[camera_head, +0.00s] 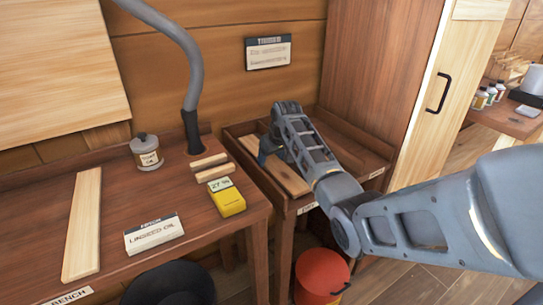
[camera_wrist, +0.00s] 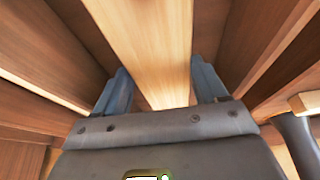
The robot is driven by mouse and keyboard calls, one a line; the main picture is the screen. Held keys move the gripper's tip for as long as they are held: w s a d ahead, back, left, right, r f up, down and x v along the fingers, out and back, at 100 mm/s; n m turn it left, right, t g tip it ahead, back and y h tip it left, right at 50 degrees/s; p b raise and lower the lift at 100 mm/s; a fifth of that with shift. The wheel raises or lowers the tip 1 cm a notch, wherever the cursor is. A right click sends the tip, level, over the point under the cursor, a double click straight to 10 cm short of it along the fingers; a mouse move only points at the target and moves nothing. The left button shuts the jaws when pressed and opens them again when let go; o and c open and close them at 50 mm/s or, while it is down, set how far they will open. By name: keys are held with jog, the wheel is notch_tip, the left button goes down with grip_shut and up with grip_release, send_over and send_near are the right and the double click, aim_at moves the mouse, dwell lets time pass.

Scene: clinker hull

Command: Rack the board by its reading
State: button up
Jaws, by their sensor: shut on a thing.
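My gripper (camera_head: 266,150) is shut on a pale board (camera_head: 287,178), low over the left bay of the wooden rack (camera_head: 236,131). In the wrist view the board (camera_wrist: 150,50) runs lengthwise between the two blue-grey fingers of my gripper (camera_wrist: 160,95). The board lies along the left bay, behind the front label that seems to read DRY; whether it rests on the floor of the bay is unclear. The right bay (camera_head: 355,155) looks empty. A yellow meter (camera_head: 229,203) on the bench has a greenish display that seems to read 27 %.
The bench (camera_head: 190,255) holds another pale board (camera_head: 83,225), a linseed oil card (camera_head: 153,234), a tin (camera_head: 146,152), two short sticks (camera_head: 211,165) and a grey hose (camera_head: 190,70). A red bucket (camera_head: 320,278) stands below the rack. A tall cabinet (camera_head: 375,70) rises behind it.

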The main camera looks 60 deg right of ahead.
jog(key=shift+f, duration=0.35)
dwell(0.5)
jog(key=o, duration=1.2)
jog(key=shift+o, duration=0.2)
jog(key=shift+v, duration=3.9)
